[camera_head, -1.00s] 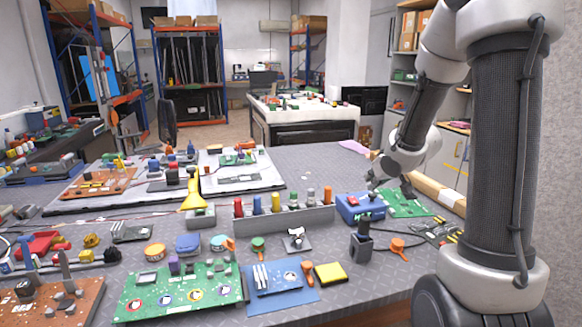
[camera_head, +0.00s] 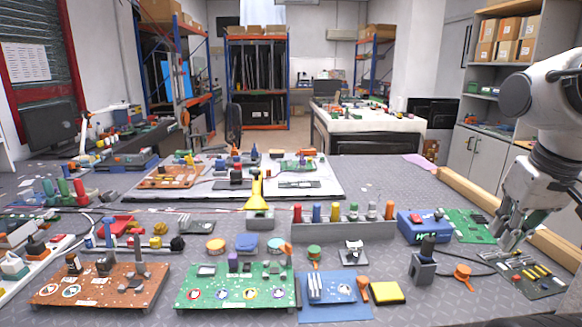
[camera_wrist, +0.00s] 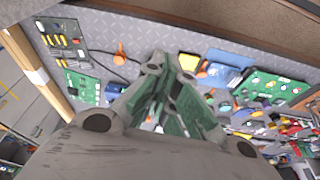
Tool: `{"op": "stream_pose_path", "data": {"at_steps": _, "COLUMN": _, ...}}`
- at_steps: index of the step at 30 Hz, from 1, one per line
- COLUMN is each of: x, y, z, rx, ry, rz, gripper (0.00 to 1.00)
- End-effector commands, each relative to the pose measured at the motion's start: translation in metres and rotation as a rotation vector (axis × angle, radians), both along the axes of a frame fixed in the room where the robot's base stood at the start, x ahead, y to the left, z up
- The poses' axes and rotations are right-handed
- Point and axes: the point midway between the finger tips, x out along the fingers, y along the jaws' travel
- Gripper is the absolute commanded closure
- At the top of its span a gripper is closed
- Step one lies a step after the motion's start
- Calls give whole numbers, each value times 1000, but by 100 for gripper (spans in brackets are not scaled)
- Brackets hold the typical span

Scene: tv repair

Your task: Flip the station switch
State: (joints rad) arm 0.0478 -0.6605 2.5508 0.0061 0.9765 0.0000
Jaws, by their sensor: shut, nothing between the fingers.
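A blue station box (camera_head: 424,226) with a red part and a light label on its front stands at the right of the workbench. It shows partly in the wrist view (camera_wrist: 115,90), left of my fingers. I cannot make out the switch's position. My gripper (camera_head: 507,246) is shut and empty, pointing down to the right of the box and apart from it, near a dark circuit board (camera_head: 532,278). In the wrist view my gripper (camera_wrist: 170,68) hides part of the bench.
A grey iron holder (camera_head: 423,270) and an orange piece (camera_head: 463,276) stand in front of the box. A green board (camera_head: 468,224) lies right of it, and a tool rack (camera_head: 340,231) stands left. A wooden rail (camera_head: 465,190) edges the bench.

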Motion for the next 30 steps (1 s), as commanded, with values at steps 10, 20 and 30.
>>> {"op": "stream_pose_path", "data": {"at_steps": 10, "x": -2, "y": 9, "z": 20, "rx": -5, "ry": -100, "rz": 48, "gripper": 56}}
{"op": "stream_pose_path", "data": {"at_steps": 20, "x": 94, "y": 4, "z": 29, "rx": 5, "ry": -92, "rz": 66, "gripper": 52}}
{"op": "stream_pose_path", "data": {"at_steps": 30, "x": 276, "y": -29, "z": -31, "rx": 8, "ry": -105, "rz": 82, "gripper": 52}}
